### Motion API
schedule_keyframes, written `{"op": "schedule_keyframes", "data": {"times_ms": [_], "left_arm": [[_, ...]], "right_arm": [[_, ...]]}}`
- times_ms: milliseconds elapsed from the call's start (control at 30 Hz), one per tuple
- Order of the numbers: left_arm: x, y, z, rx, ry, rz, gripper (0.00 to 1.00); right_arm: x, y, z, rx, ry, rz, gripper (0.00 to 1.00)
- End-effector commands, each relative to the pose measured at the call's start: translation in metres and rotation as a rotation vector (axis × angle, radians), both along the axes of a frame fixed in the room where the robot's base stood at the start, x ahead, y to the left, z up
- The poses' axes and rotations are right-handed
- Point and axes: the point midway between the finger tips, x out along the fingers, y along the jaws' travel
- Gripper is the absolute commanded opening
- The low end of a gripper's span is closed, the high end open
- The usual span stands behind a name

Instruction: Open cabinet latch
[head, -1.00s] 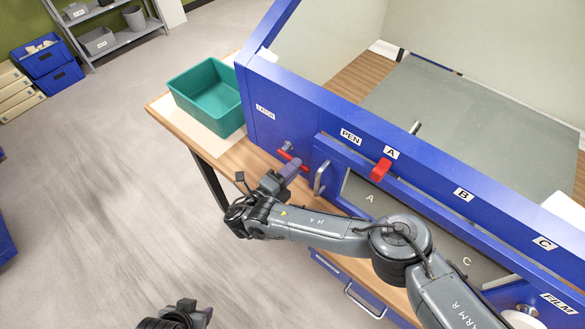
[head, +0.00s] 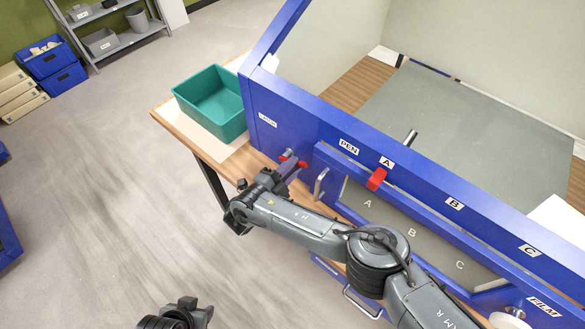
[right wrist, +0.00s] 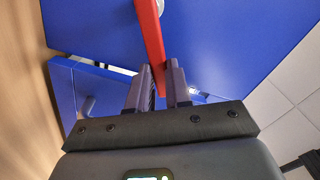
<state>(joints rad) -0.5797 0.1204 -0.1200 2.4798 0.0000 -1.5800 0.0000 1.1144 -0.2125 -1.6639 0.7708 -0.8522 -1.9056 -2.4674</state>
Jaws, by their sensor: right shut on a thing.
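The blue cabinet (head: 290,120) has a red latch handle (head: 303,164) on a round metal pivot, below the small label at its left end. My right gripper (head: 287,170) is at this handle and covers part of it in the head view. In the right wrist view, the red handle (right wrist: 150,40) runs down between the tips of the right gripper (right wrist: 163,75), which is shut on it. A silver door handle (head: 321,184) stands just to the right. My left gripper (head: 187,308) shows only partly at the bottom edge, away from the cabinet; its jaws are unclear.
A teal bin (head: 215,103) stands on the wooden bench (head: 180,128) left of the cabinet. A second red piece (head: 376,179) sits under label A on the cabinet front. Open floor (head: 110,190) lies to the left.

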Motion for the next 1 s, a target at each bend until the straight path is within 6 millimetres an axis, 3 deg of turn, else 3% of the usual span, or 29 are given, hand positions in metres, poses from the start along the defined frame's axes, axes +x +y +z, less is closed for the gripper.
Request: {"op": "schedule_keyframes", "data": {"times_ms": [700, 733, 800, 900, 1000], "left_arm": [[-0.0001, -0.0003, 0.0008, -0.001, 0.0, 0.001, 0.43], [-0.0001, -0.0006, 0.0008, -0.002, 0.0, 0.001, 0.43], [0.0, -0.0013, 0.001, -0.005, 0.0, 0.004, 0.43], [0.0, -0.0018, 0.001, -0.008, 0.0, 0.005, 0.43], [0.0, -0.0018, 0.001, -0.008, 0.0, 0.005, 0.43]], "right_arm": [[0.0022, 0.0027, 0.0049, -0.074, 0.067, 0.001, 0.0], [0.0022, 0.0027, 0.0049, -0.074, 0.067, 0.001, 0.2], [0.0022, 0.0027, 0.0049, -0.074, 0.067, 0.001, 0.31], [0.0022, 0.0026, 0.005, -0.073, 0.066, 0.001, 0.45], [0.0022, 0.0026, 0.005, -0.073, 0.066, 0.001, 0.45]]}}
